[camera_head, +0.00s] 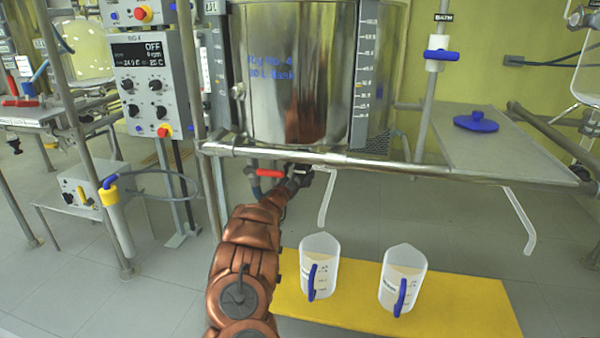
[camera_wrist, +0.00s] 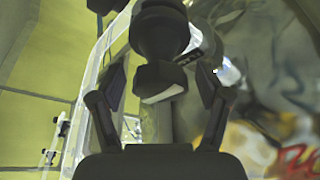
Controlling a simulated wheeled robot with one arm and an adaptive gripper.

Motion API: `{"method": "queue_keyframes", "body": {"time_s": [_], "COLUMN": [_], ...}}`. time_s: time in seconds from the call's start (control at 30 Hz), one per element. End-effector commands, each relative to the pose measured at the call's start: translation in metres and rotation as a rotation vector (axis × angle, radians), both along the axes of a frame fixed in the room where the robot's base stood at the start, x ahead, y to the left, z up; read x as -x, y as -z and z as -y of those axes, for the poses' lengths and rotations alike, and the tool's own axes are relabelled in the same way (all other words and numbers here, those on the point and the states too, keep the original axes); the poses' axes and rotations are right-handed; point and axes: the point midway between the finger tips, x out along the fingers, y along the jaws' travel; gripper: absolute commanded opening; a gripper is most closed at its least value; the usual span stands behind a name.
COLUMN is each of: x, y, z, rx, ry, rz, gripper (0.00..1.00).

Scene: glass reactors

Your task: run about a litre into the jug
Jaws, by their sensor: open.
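Two clear jugs with blue handles, a left one (camera_head: 325,250) and a right one (camera_head: 408,268), stand upright on a yellow platform (camera_head: 465,305). I cannot tell whether they hold liquid. A pale outlet pipe (camera_head: 327,198) comes down from under the steel vessel (camera_head: 300,75) and ends just above the left jug in the picture. A red handle (camera_head: 268,173) is under the vessel, left of my gripper (camera_head: 303,176). In the wrist view my gripper (camera_wrist: 161,82) is open, its fingers either side of a dark fitting with a pale end (camera_wrist: 160,82). Contact is unclear.
A steel rail (camera_head: 400,160) runs below the vessel, above my gripper. A control box (camera_head: 150,85) stands left.

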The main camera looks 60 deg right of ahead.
Motion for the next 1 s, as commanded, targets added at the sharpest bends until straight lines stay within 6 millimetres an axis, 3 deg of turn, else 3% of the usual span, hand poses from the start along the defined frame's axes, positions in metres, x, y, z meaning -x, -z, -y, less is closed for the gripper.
{"method": "queue_keyframes", "body": {"time_s": [0.17,0.73,1.0], "x": [0.0000,0.0001,0.0005], "y": [-0.0001,0.0002,-0.0009], "z": [0.0000,-0.0001,0.0001], "rx": [0.000,-0.001,0.007], "ry": [0.000,0.001,0.000], "rz": [0.000,0.000,-0.023], "gripper": [0.76,0.17,0.16]}}
